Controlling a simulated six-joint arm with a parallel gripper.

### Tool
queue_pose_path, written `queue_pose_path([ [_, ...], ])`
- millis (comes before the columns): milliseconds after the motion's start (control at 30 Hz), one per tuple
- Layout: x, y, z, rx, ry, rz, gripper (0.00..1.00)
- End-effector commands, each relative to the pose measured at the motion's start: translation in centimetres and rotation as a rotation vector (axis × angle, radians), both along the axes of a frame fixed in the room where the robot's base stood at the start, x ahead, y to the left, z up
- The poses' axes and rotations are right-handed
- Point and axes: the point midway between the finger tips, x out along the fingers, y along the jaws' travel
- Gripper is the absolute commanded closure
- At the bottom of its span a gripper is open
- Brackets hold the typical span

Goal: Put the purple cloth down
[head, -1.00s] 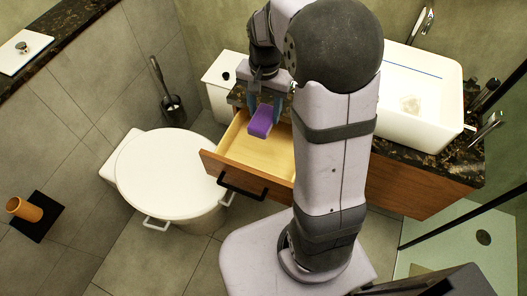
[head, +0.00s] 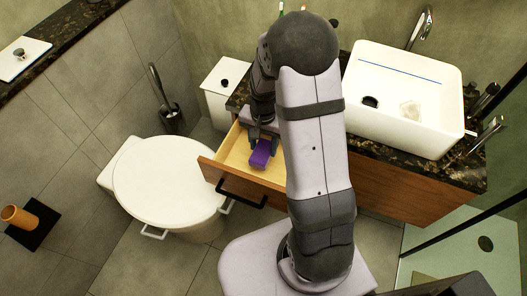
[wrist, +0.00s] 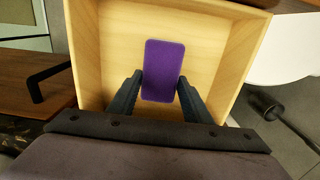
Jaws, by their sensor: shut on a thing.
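The purple cloth (head: 261,153) is a small folded block. My gripper (head: 262,142) is shut on it, with one finger on each side. In the wrist view the cloth (wrist: 162,68) sits between the two fingertips of my gripper (wrist: 160,88), over the pale wooden inside of the open drawer (wrist: 118,32). In the head view the cloth is within the outline of the drawer (head: 233,158). I cannot tell whether it touches the drawer floor. My arm hides the right part of the drawer in the head view.
The counter holds a white basin (head: 425,115) with a tap. A round white toilet lid (head: 165,185) stands left of the drawer front. A white bin (head: 222,85) and a toilet brush (head: 168,110) are behind it. The drawer's walls surround the cloth.

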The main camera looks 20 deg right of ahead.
Motion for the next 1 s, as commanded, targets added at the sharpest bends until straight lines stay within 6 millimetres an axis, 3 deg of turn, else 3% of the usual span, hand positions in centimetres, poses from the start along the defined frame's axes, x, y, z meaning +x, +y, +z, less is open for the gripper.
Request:
queue_pose_path([
  [400,0.0,0.0,-3.8,0.001,0.001,0.0,0.73],
  [800,0.0,0.0,-4.2,0.001,0.001,0.0,0.73],
  [833,0.0,0.0,-4.2,0.0,0.0,0.0,0.53],
  [900,0.0,0.0,-4.1,0.0,0.0,0.0,0.37],
  [1000,0.0,0.0,-4.1,0.0,0.0,0.0,0.37],
])
